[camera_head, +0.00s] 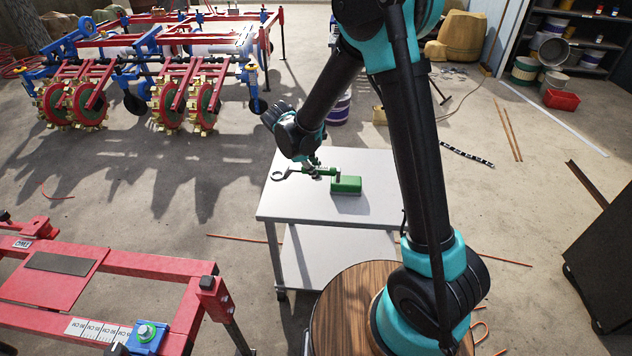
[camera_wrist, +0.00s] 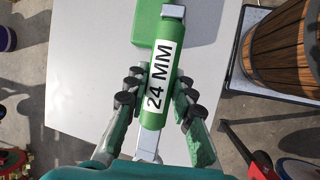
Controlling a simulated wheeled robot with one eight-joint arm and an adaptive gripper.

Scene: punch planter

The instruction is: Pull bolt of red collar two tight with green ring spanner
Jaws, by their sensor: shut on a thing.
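The green ring spanner (camera_head: 327,171) is at the white trolley top in the head view, its grey ring end (camera_head: 279,175) pointing left. In the wrist view its green handle (camera_wrist: 168,32) carries a "24 MM" label and lies lengthwise between my fingers. My gripper (camera_head: 314,171) is shut on this handle, seen from above in the wrist view (camera_wrist: 156,103). I cannot tell whether the spanner touches its green block (camera_head: 346,185). A red collar-like part (camera_head: 208,284) sits on the red frame's right end; I cannot tell which collar is two.
The white trolley (camera_head: 375,210) is otherwise clear. A red frame (camera_head: 150,271) with a scale and a blue collar (camera_head: 147,338) with a bolt stands lower left. The red and blue planter (camera_head: 180,95) is behind. A wooden round top (camera_head: 340,315) stands in front.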

